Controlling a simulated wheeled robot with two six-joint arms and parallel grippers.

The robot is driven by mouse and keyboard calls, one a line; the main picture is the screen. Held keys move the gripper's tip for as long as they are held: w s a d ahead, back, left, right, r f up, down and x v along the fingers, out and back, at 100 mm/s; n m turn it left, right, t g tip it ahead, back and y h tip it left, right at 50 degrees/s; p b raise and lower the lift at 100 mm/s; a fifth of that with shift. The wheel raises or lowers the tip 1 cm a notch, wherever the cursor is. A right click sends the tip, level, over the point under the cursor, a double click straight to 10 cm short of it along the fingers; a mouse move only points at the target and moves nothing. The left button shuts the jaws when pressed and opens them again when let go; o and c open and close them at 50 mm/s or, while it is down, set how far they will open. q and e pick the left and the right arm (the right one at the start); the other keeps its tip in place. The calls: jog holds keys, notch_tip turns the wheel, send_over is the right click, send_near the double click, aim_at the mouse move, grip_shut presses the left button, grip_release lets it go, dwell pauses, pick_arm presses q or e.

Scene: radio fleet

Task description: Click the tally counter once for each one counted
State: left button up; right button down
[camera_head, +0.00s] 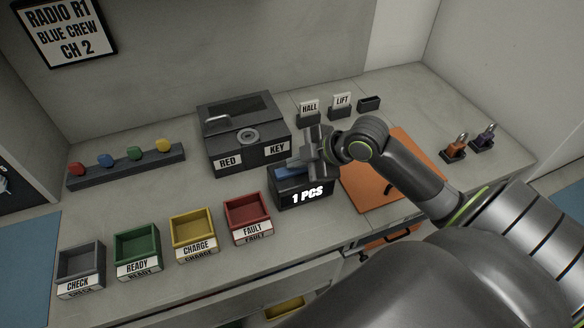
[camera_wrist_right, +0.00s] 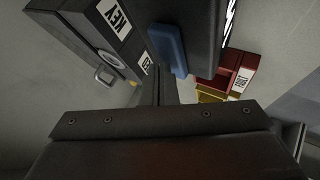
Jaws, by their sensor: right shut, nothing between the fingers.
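The tally counter (camera_head: 303,192) is a dark box on the counter top, and its front display reads "1 PCS". Its blue button (camera_head: 287,172) is on top, partly hidden by my right gripper (camera_head: 311,157). The button also shows in the right wrist view (camera_wrist_right: 168,50), close to the shut fingers. My right gripper is shut and empty at the counter's top. I cannot tell whether it touches the button. My left gripper is not in view.
A black lockbox (camera_head: 240,150) labelled RED KEY stands behind. CHECK (camera_head: 80,262), READY (camera_head: 137,243), CHARGE (camera_head: 194,226) and FAULT (camera_head: 247,210) trays line the front. A rail (camera_head: 125,168) with coloured knobs is left. An orange mat (camera_head: 365,187) lies right. A sign (camera_head: 62,30) reads "RADIO R1 BLUE CREW CH 2".

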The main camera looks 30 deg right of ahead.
aim_at(297, 170)
jog(key=shift+f, duration=0.35)
dwell(0.5)
jog(key=shift+r+p, duration=0.65)
jog(key=shift+r, duration=0.3)
notch_tip(297, 170, up, 5)
jog(key=p, duration=0.4)
jog(key=shift+p, duration=0.35)
